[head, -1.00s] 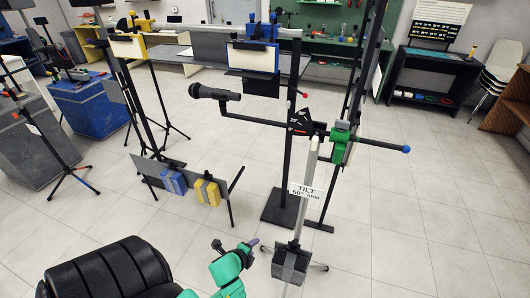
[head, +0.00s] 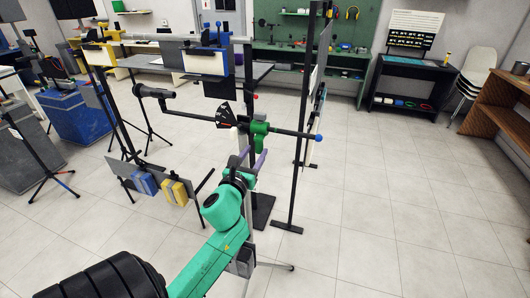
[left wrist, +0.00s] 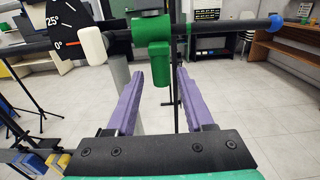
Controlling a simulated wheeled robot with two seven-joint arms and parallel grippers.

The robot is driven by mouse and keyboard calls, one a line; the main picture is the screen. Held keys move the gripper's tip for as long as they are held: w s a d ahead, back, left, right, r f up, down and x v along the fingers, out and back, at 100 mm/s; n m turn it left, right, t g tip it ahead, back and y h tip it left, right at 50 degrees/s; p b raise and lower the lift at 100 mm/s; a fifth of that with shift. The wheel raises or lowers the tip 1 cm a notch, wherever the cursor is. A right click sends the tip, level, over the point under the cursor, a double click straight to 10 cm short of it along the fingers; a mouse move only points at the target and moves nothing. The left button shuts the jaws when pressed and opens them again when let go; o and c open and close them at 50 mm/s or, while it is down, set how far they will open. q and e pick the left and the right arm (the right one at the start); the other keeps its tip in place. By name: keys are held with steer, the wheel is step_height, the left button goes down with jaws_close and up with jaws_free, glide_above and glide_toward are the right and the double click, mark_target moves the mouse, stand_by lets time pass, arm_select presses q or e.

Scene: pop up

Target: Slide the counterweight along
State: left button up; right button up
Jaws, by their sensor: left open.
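A dark horizontal boom (head: 295,133) sits on a stand, with a black microphone (head: 150,91) at its left end and a blue ball tip (head: 318,138) at its right. A green block (head: 260,130) is on the boom just right of the black angle scale (head: 228,116); it looks like the counterweight. In the left wrist view, the green block (left wrist: 152,45) has a lower part hanging toward my fingers. My left gripper (head: 253,156) is open just below and in front of it, purple fingers (left wrist: 158,76) pointing at it. I cannot tell whether they touch. My right gripper is out of view.
A pale knob (left wrist: 93,45) sits left of the green block by the scale. A black upright post (head: 303,120) stands close on the right. A low grey panel with blue and yellow blocks (head: 175,191) is at left. Open tiled floor lies to the right.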

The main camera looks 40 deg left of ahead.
arm_select(q)
steer(key=shift+x, duration=0.8)
steer(key=shift+w, duration=0.3)
steer(key=shift+c, duration=0.9)
jaws_close()
steer(key=shift+w+d+f, duration=0.1)
steer(key=shift+w+d, duration=0.1)
steer(key=shift+d, duration=0.45)
steer(key=shift+w+d+f, duration=0.1)
steer(key=shift+w+d, duration=0.1)
steer(key=shift+d, duration=0.45)
steer(key=shift+o, duration=2.1)
jaws_free()
steer(key=shift+s+r, duration=0.1)
steer(key=shift+r, duration=0.05)
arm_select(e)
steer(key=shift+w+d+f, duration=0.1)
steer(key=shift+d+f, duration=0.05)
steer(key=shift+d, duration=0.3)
